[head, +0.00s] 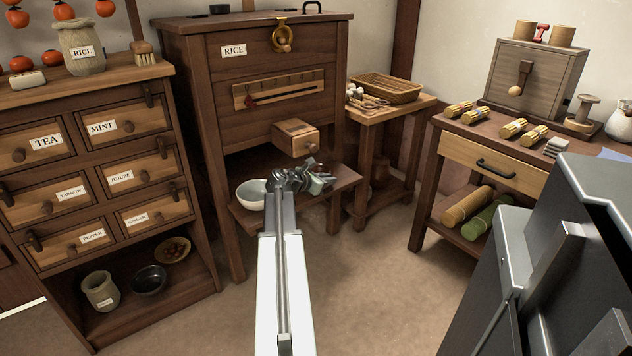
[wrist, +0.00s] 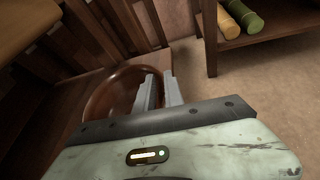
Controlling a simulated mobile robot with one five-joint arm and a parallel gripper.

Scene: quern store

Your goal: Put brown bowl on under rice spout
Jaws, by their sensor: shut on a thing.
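A brown bowl (wrist: 112,94) shows in the wrist view at my fingertips, over the wooden shelf (wrist: 75,75). My gripper (wrist: 160,82) is shut on its right-hand rim. I cannot tell whether the bowl touches the shelf. In the head view my gripper (head: 312,178) is over the low shelf (head: 338,185) of the rice cabinet, just below the wooden rice spout (head: 297,138). My arm and gripper hide the brown bowl there. Part of the bowl is behind the gripper body in the wrist view.
A pale bowl (head: 252,194) sits on the shelf left of my gripper. A drawer chest (head: 95,175) stands left, a small table (head: 400,104) right of the cabinet, and a workbench (head: 470,150) further right. The floor (head: 370,280) between is clear.

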